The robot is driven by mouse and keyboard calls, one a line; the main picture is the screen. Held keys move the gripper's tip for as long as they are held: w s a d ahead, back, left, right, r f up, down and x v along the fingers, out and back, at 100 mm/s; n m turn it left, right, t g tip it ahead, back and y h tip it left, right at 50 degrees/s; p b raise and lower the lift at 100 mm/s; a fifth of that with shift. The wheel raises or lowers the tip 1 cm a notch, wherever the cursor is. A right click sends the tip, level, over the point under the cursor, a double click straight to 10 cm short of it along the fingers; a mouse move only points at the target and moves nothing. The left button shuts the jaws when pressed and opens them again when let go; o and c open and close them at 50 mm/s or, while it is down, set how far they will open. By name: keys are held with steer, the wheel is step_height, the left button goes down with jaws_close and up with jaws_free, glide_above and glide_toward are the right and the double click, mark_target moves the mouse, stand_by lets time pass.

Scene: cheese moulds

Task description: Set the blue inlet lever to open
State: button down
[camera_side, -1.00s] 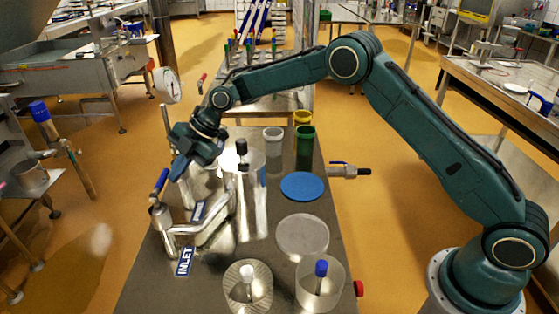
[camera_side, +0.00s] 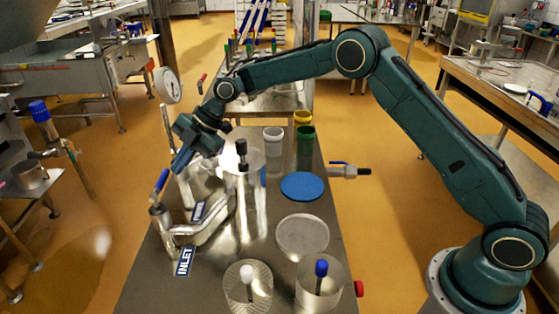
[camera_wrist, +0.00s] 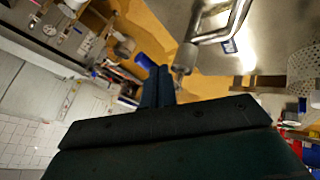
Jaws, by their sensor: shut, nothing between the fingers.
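The blue inlet lever (camera_side: 160,184) stands on the metal inlet valve (camera_side: 161,216) at the left edge of the steel table, with its blue grip tilted up. The INLET label (camera_side: 184,261) lies on the table close by. My gripper (camera_side: 179,170) is shut and empty, just to the upper right of the lever's grip in the side view; whether it touches the lever I cannot tell. In the wrist view, my gripper (camera_wrist: 155,88) points toward a blue grip (camera_wrist: 147,66), with the metal pipe (camera_wrist: 215,35) to its right.
A steel vessel with a black-knobbed lid (camera_side: 241,150) stands right of the valve. A blue disc (camera_side: 301,186), a grey disc (camera_side: 302,235), a green cup (camera_side: 305,140) and clear moulds (camera_side: 247,288) stand on the table. A pressure gauge (camera_side: 168,86) rises behind the gripper.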

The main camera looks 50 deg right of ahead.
steer(key=v, duration=1.1)
steer(key=shift+s+d+r, duration=0.15)
steer(key=shift+d+r, duration=0.05)
steer(key=shift+r, duration=0.05)
steer(key=s+d+r+m+t+h, duration=0.1)
steer(key=s+d+r+m+h, duration=0.15)
steer(key=s+r+m, duration=0.55)
steer(key=s+d+r+m+t+h, duration=0.15)
steer(key=s+d+r+m, duration=0.25)
steer(key=s, duration=0.7)
steer(key=s+d+f+m+h, duration=0.1)
steer(key=s+d+f+m, duration=0.1)
steer(key=s, duration=0.5)
steer(key=s+d+f+m+h, duration=0.1)
steer(key=s+d+f+m, duration=0.1)
steer(key=s+m, duration=0.3)
steer(key=s+d+f+m+h, duration=0.1)
steer(key=s+d+f+m, duration=0.1)
steer(key=s, duration=0.7)
steer(key=shift+s+d+m+h, duration=0.3)
steer(key=shift+s+d+m, duration=0.05)
steer(key=shift+d+m, duration=0.5)
